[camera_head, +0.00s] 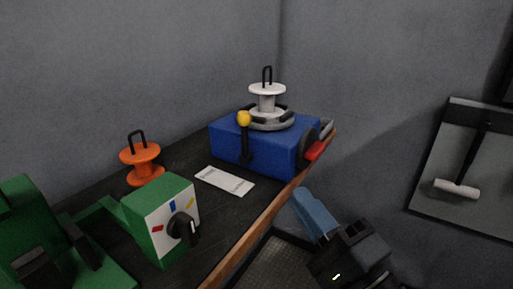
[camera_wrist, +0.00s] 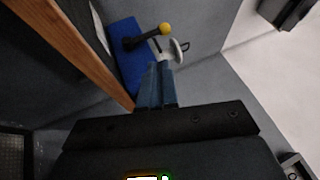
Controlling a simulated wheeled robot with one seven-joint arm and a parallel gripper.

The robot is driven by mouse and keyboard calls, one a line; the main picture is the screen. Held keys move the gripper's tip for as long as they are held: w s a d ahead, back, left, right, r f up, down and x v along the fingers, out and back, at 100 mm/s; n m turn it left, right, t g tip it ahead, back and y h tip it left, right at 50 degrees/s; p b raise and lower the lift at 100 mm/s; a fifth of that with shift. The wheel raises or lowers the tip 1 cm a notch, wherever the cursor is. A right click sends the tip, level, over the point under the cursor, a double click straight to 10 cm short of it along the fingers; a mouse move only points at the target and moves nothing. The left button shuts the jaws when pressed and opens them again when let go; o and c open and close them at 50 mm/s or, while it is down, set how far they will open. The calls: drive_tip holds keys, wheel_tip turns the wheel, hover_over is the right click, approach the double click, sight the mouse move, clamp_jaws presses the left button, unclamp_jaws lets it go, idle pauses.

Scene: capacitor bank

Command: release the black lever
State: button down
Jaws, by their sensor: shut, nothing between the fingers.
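A black lever (camera_head: 245,141) with a yellow ball knob (camera_head: 244,118) stands upright on the front side of a blue box (camera_head: 282,147) at the back of the bench. In the wrist view the lever (camera_wrist: 139,41) shows beyond my fingertips, up and to the left, with the blue box (camera_wrist: 128,64) behind it. My gripper (camera_head: 301,192), with blue fingers, is off the bench's right edge, below and right of the box. It is shut, empty and apart from the lever. The fingers (camera_wrist: 158,68) hide part of the box in the wrist view.
A white spool (camera_head: 267,97) tops the blue box; a red handle (camera_head: 315,151) is on its right side. A white card (camera_head: 224,181), an orange spool (camera_head: 142,164) and a green box with a black knob (camera_head: 160,224) are on the bench. A hammer (camera_head: 465,165) hangs on the right wall.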

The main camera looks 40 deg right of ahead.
drive_tip(key=shift+w+d+r+m, duration=0.15)
drive_tip(key=shift+w+r+m, duration=0.25)
drive_tip(key=shift+m, duration=0.1)
drive_tip(key=shift+w, duration=0.1)
drive_tip(key=p, duration=0.4)
approach(248, 122)
drive_tip(key=x, duration=0.7)
drive_tip(key=shift+f, duration=0.15)
drive_tip(key=shift+p, duration=0.45)
